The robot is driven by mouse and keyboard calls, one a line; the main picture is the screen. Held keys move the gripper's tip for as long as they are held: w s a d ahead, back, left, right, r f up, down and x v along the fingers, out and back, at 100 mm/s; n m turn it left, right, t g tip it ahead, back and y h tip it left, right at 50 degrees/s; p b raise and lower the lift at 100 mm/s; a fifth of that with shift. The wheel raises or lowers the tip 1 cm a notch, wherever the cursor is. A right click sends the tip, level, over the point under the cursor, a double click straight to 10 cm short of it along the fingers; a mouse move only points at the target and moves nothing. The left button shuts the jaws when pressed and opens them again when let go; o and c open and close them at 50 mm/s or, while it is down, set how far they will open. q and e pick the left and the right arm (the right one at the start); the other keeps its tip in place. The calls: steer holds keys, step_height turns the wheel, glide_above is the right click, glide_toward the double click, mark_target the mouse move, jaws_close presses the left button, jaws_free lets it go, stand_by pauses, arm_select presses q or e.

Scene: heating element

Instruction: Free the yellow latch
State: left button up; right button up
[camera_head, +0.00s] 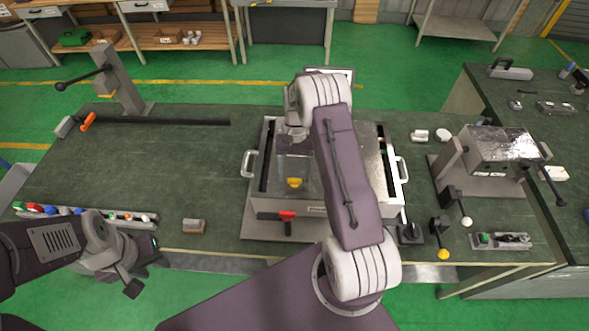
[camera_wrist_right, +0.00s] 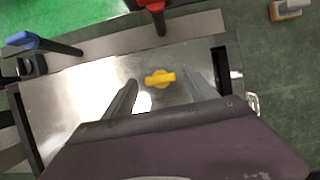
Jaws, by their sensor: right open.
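The yellow latch (camera_head: 294,183) sits on the metal top of the heating unit (camera_head: 262,206) in the middle of the bench. In the right wrist view the yellow latch (camera_wrist_right: 160,78) lies just beyond and between the fingertips of my right gripper (camera_wrist_right: 160,88), which is open and empty. In the head view my right arm hides much of the unit and most of that gripper. My left gripper (camera_head: 143,270) is at the bench's front left edge, far from the latch; its jaw gap is not clear.
A red-handled clamp (camera_head: 287,217) is on the unit's front, also in the wrist view (camera_wrist_right: 153,8). A blue handle (camera_wrist_right: 24,40) shows there too. A black-handled lever (camera_head: 410,233) and yellow-knobbed lever (camera_head: 441,240) stand to the right. The bench's left middle is clear.

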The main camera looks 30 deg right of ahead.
steer(key=b+v, duration=0.2)
steer(key=v, duration=0.6)
steer(key=shift+r, duration=0.25)
